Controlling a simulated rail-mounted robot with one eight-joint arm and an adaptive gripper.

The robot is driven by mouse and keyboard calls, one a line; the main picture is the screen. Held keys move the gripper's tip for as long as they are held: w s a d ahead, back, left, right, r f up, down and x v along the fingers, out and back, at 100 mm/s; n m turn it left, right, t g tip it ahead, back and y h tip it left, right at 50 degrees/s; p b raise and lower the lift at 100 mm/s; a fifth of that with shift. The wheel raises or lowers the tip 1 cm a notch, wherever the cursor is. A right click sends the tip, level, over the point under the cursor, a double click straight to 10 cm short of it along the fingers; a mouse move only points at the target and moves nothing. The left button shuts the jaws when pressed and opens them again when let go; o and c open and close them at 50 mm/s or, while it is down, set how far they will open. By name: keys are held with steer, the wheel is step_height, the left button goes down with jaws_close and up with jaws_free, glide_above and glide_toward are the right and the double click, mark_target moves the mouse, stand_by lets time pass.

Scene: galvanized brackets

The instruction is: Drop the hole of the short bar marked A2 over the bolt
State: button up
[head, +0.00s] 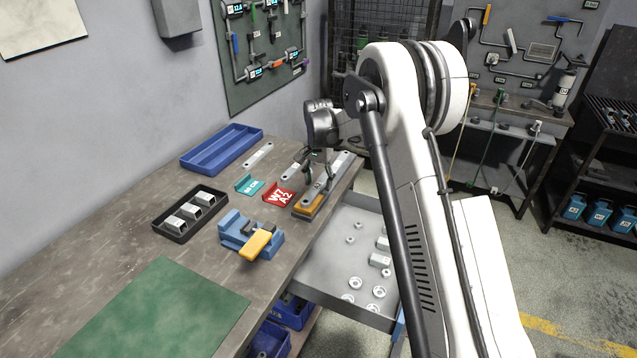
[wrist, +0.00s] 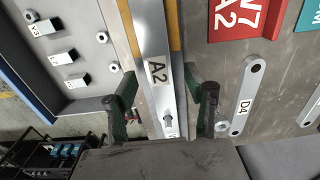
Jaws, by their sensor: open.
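The bar marked A2 (wrist: 158,72) lies along a yellow-edged block, seen in the wrist view; the block (head: 309,208) also shows in the head view. A small bolt-like stud (wrist: 168,120) stands up at the bar's near end. It appears to come through the bar, but I cannot tell for sure that the hole is around it. My gripper (wrist: 165,98) is open, with one dark finger on each side of the bar near the stud. In the head view my gripper (head: 311,175) is low over the block, and its fingers partly hide the bar.
A bar marked D4 (wrist: 242,95) lies right of my gripper in the wrist view. A red bracket (head: 277,196), a teal bracket (head: 248,186), a blue vise (head: 240,228) and a black tray (head: 182,235) are nearby. An open drawer (head: 340,285) with loose parts is below.

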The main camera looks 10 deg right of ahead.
step_height(320, 180, up, 12)
steer(key=shift+f, duration=0.2)
stand_by(0.4)
steer(key=s+r+n+t, duration=0.2)
steer(key=s+r, duration=0.5)
steer(key=s, duration=0.4)
steer(key=s+r+n+t, duration=0.2)
steer(key=s+r, duration=0.5)
steer(key=s, duration=0.5)
steer(key=s+f+n+t, duration=0.1)
steer(key=s+f+n, duration=0.1)
steer(key=s, duration=0.9)
steer(key=s+f+n+t, duration=0.1)
steer(key=s+f, duration=0.3)
steer(key=s, duration=0.7)
steer(key=shift+a+n+t+b, duration=0.2)
steer(key=shift+n+t+b, duration=0.25)
steer(key=shift+t, duration=0.15)
